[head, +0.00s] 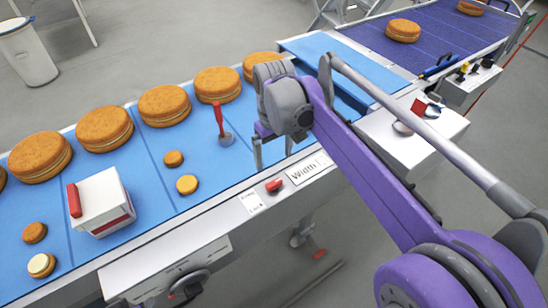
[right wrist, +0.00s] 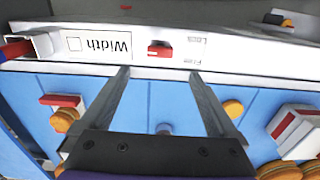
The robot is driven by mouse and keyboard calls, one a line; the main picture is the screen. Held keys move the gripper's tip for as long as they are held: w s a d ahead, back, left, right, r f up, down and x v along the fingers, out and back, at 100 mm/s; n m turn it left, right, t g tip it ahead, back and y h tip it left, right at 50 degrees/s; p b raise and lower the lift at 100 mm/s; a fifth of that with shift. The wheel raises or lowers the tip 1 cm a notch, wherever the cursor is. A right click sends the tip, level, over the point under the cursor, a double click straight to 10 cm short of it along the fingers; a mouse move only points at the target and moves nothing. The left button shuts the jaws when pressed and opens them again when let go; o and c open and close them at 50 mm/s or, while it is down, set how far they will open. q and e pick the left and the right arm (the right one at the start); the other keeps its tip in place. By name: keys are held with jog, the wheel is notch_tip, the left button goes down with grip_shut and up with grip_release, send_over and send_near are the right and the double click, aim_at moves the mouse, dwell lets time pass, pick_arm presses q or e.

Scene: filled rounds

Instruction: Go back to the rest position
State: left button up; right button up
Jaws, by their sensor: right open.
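My right gripper (head: 273,158) is open and empty. Its two fingers point down over the near side of the blue belt (head: 160,215), close to the white front rail (head: 225,212). In the right wrist view the open fingers (right wrist: 160,76) reach toward the rail, with bare belt between them. A tool with a red handle (head: 218,115) stands on the belt just left of the gripper. A row of large filled rounds (head: 104,128) runs along the belt's far side. My left gripper is not in view.
A white box with a red part (head: 103,205) sits on the belt at left, near small rounds (head: 187,184). The rail carries a red switch (head: 274,185) and a "Width" label (head: 308,168). A grey-white control box (head: 412,140) lies right of the belt, near my arm.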

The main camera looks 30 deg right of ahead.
dwell(0.3)
jog(key=s+a+f+t, duration=0.2)
jog(key=s+a+f, duration=0.1)
jog(key=s+f, duration=0.3)
jog(key=s+a+f+t, duration=0.3)
jog(key=s+a+f, duration=0.1)
jog(key=s, duration=0.4)
jog(key=shift+s+f+m, duration=0.4)
jog(key=shift+f, duration=0.45)
